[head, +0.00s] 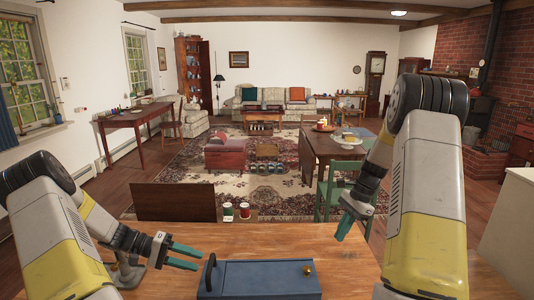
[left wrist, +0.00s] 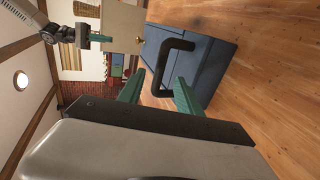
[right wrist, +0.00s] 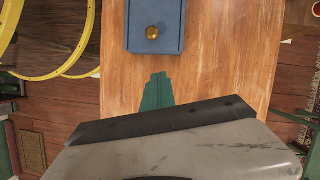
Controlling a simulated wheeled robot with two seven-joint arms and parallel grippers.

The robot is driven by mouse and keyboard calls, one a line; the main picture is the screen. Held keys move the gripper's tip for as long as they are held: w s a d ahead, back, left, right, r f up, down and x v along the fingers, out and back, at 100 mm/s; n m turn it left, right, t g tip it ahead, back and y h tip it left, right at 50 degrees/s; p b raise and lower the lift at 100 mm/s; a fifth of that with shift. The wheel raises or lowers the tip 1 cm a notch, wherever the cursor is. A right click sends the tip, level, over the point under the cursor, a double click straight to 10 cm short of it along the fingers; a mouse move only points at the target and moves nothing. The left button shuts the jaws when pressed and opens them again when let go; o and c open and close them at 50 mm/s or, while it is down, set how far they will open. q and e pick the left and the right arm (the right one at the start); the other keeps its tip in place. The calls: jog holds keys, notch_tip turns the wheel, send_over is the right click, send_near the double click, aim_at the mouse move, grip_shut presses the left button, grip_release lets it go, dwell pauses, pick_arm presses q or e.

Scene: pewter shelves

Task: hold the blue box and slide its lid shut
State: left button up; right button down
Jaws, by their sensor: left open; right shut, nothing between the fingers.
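The blue box (head: 262,283) lies on the wooden table at the front of the head view. A black handle (head: 209,273) stands at its left end, and a brass knob (head: 308,269) is on top near its right end. How far the lid is open is hard to tell. My left gripper (head: 184,257) is open and empty, left of the handle. In the left wrist view the handle (left wrist: 176,60) is just ahead of the open fingers (left wrist: 160,92), apart from them. My right gripper (head: 344,227) is shut and empty, above and right of the box; the knob (right wrist: 152,32) is ahead of it.
The wooden table (head: 350,268) is bare to the right of the box. A dark chair back (head: 174,202) and a green chair (head: 340,190) are beyond the table.

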pick_arm(q)
jog(key=v, duration=0.5)
jog(key=shift+a+r, duration=0.15)
jog(key=shift+a, duration=0.25)
